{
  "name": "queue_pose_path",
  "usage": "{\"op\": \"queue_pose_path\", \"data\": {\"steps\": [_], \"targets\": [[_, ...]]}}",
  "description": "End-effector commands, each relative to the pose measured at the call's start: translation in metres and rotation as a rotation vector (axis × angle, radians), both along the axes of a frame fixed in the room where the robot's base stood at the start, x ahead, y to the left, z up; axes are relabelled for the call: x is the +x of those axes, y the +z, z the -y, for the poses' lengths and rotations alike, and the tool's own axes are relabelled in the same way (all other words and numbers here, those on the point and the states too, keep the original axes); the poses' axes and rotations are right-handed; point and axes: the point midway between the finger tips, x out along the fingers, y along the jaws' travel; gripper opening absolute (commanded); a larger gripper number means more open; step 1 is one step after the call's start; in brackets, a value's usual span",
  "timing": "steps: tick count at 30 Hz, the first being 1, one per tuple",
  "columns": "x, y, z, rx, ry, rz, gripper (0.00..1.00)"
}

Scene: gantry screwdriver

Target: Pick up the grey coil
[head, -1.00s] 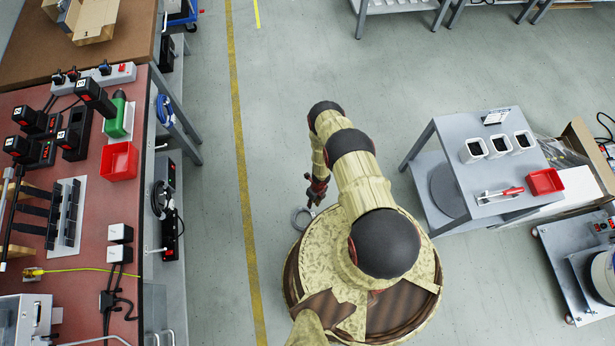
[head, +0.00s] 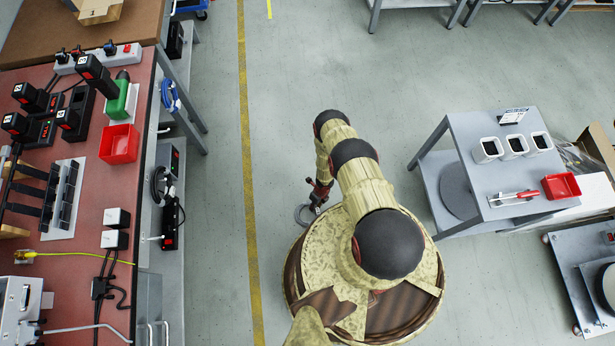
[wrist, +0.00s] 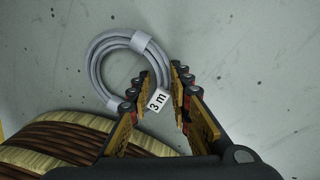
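The grey coil (wrist: 97,62) lies flat on the floor as a ring of cable with a pale wrap and a white "3 m" tag (wrist: 158,100). In the head view the coil (head: 302,215) is beside my base, partly hidden by my gripper (head: 318,195). In the wrist view my gripper (wrist: 156,77) is open. Its fingertips are on either side of the coil's right-hand part, with the tag between the fingers. I cannot tell whether the fingers touch the cable.
My round base is close beside the coil. A red-topped workbench (head: 85,205) with tools stands at left, and a grey cart (head: 470,130) with white cups at right. The floor (head: 290,90) between them is clear, with a yellow line (head: 247,180) along it.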

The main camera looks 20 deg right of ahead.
Motion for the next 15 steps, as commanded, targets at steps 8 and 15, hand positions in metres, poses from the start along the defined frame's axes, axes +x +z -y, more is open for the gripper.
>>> {"op": "queue_pose_path", "data": {"steps": [8,15], "targets": [[0.0004,0.0011,-0.0002,0.000,0.000,0.001,0.14],[0.0001,0.0012,-0.0002,0.000,0.000,0.000,0.01]]}}
